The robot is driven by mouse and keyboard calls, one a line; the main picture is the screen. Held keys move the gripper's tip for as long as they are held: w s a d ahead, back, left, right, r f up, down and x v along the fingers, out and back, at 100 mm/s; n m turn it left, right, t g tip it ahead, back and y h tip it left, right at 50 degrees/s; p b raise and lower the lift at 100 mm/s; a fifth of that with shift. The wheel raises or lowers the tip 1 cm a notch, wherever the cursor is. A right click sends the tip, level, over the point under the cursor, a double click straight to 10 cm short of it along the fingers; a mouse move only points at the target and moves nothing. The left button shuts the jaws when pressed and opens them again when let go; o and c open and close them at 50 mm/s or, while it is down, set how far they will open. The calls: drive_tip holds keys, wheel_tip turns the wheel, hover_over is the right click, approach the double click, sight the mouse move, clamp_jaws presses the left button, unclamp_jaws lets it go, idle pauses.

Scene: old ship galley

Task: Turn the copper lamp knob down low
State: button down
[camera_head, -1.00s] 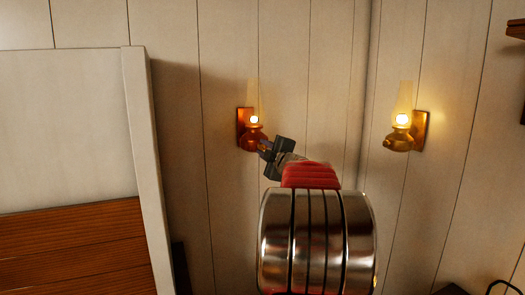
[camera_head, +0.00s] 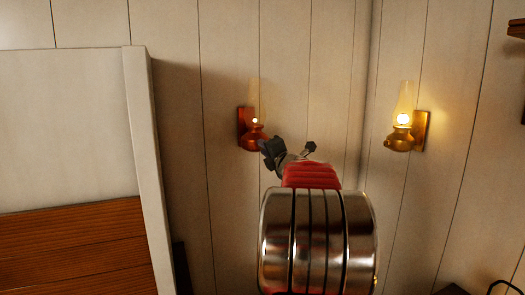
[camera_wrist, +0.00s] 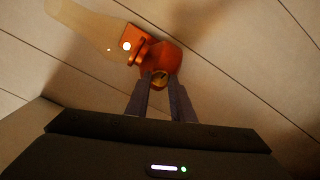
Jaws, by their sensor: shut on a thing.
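The copper lamp (camera_head: 253,135) hangs on the plank wall in the head view, with a small, dim flame in its glass chimney. It also shows in the wrist view (camera_wrist: 141,50), tilted, with its chimney toward the upper left. Its round knob (camera_wrist: 159,79) sits between the fingertips of my gripper (camera_wrist: 160,88) in the wrist view. My gripper (camera_head: 265,147) reaches the lamp's lower right side in the head view and is shut on the knob. The knob is hidden behind the gripper in the head view.
A brass lamp (camera_head: 400,138) burns brightly on the wall to the right, clear of my gripper. A white panel (camera_head: 70,130) with wooden boards (camera_head: 75,245) below stands at the left. A dark shelf edge (camera_head: 516,30) shows at the upper right.

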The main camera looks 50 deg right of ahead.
drive_tip(key=shift+w+a+f, duration=0.15)
drive_tip(key=c, duration=1.8)
unclamp_jaws()
drive_tip(key=shift+o, duration=1.3)
drive_tip(key=shift+s, duration=0.2)
drive_tip(key=v, duration=1.3)
drive_tip(key=shift+s, duration=0.2)
drive_tip(key=shift+a, duration=0.1)
